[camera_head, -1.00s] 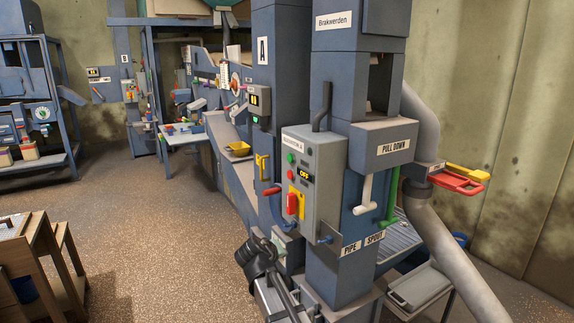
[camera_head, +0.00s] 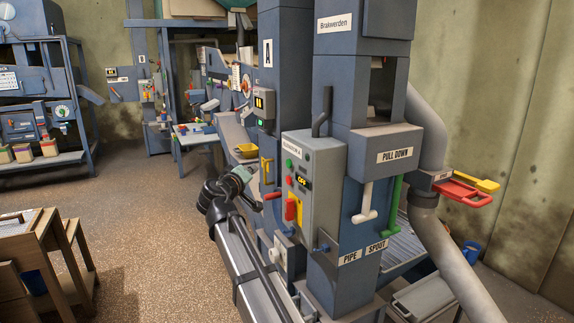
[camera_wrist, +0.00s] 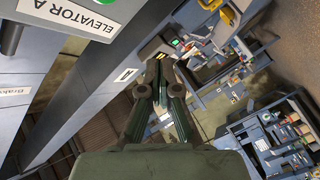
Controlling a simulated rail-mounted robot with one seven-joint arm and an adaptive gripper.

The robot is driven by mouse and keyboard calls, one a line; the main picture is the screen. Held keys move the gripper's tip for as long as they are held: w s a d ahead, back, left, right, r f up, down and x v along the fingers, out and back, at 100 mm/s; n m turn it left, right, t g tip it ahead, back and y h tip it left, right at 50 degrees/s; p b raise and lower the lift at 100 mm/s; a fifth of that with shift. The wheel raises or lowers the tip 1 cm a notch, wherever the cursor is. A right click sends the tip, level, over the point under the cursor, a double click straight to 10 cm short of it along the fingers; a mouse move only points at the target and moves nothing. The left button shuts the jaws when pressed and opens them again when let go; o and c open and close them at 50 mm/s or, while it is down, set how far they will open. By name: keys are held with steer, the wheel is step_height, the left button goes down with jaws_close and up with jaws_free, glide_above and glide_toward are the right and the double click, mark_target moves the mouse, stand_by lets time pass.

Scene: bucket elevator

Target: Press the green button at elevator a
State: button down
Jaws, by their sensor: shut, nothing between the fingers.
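The elevator A control box (camera_head: 325,193) is a grey box on the blue column, with an "ELEVATOR A" label (camera_head: 293,150) at its top. The green button (camera_head: 289,163) is just under that label, above a red button (camera_head: 289,181). In the wrist view the label (camera_wrist: 84,14) and part of the green button (camera_wrist: 11,38) show at the upper left. My gripper (camera_head: 246,173) is left of the box front, apart from it, about level with the buttons. Its fingers (camera_wrist: 160,62) are shut and empty in the wrist view, pointing past the box side.
A red lever (camera_head: 273,196) and a red switch on a yellow plate (camera_head: 293,209) sit lower on the box. A yellow handle (camera_head: 266,170) and a small unit with a green light (camera_head: 260,122) are behind. Open floor (camera_head: 140,225) lies to the left.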

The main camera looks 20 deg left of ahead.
mark_target(289, 164)
steer(key=shift+d, duration=0.1)
steer(key=w+d+p, duration=0.2)
steer(key=w+d, duration=0.4)
stand_by(0.7)
steer(key=shift+w+d+f, duration=0.1)
steer(key=shift+w+d, duration=0.1)
stand_by(1.2)
steer(key=shift+w+d+b, duration=0.2)
steer(key=shift+b, duration=0.15)
steer(key=shift+w+d, duration=0.35)
steer(key=shift+d, duration=0.05)
stand_by(1.2)
steer(key=shift+a+b, duration=0.1)
steer(key=shift+b, duration=0.3)
steer(key=shift+s+a+b, duration=0.4)
steer(key=shift+s+a, duration=0.15)
steer(key=shift+s, duration=0.05)
